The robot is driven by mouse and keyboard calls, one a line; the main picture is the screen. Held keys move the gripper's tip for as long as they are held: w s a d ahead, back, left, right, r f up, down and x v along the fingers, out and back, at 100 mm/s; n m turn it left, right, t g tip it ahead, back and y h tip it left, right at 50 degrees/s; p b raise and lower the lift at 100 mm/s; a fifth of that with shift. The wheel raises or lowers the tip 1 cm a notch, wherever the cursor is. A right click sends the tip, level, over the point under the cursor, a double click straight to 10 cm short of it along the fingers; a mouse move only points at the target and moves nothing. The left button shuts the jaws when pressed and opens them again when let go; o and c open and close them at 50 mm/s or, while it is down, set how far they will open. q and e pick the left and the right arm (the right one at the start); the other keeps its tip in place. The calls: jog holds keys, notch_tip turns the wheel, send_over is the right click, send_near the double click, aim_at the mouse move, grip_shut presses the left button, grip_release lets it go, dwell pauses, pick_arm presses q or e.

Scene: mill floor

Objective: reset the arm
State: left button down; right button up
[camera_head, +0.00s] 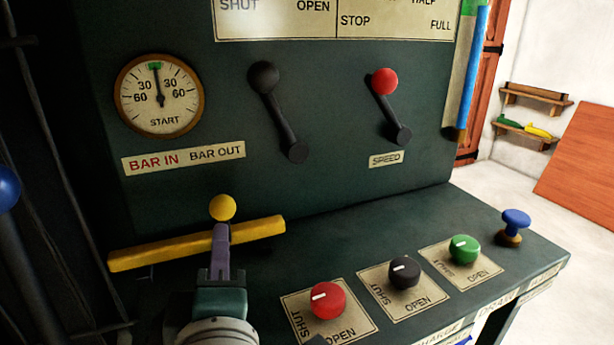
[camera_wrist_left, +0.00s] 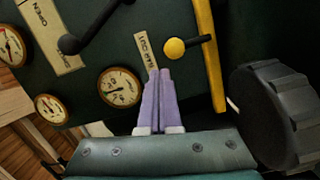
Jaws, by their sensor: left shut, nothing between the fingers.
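My left gripper (camera_head: 221,230) is shut and empty, in front of the dark green panel, low on the left of the head view. Its purple fingers (camera_wrist_left: 160,76) lie side by side in the left wrist view. A yellow ball knob (camera_head: 222,207) shows just above the fingertips in the head view, and the yellow bar (camera_head: 262,230) passes behind them. In the wrist view the knob (camera_wrist_left: 174,48) is on a dark stem at the yellow bar (camera_wrist_left: 211,60), beside the fingertips. I cannot tell the gap in depth.
The panel carries a START gauge (camera_head: 160,95), a black-knobbed lever (camera_head: 278,110) and a red-knobbed SPEED lever (camera_head: 388,105). On the ledge are red (camera_head: 328,300), black (camera_head: 405,272) and green (camera_head: 464,249) dials and a blue knob (camera_head: 515,222). A large dark wheel (camera_wrist_left: 275,112) is right in the wrist view.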

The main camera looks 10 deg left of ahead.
pick_arm(q)
jog(key=s+d+r+m+g+h+p, duration=0.4)
jog(key=s+d+r+m+h+p, duration=0.35)
jog(key=m+h, duration=0.75)
jog(key=s+a+r+m+g+y+p, duration=0.35)
jog(key=s+a+g+p, duration=0.2)
jog(key=s, duration=0.25)
jog(key=s+a+r+m+g+y+p, duration=0.2)
jog(key=s+a+m+g+y+p, duration=0.15)
jog(key=s+a+y, duration=0.35)
notch_tip(320, 180, up, 35)
jog(key=d+h+p, duration=0.1)
jog(key=h+p, duration=0.1)
jog(key=p, duration=3.3)
jog(key=shift+s+d, duration=0.2)
jog(key=shift+s, duration=0.2)
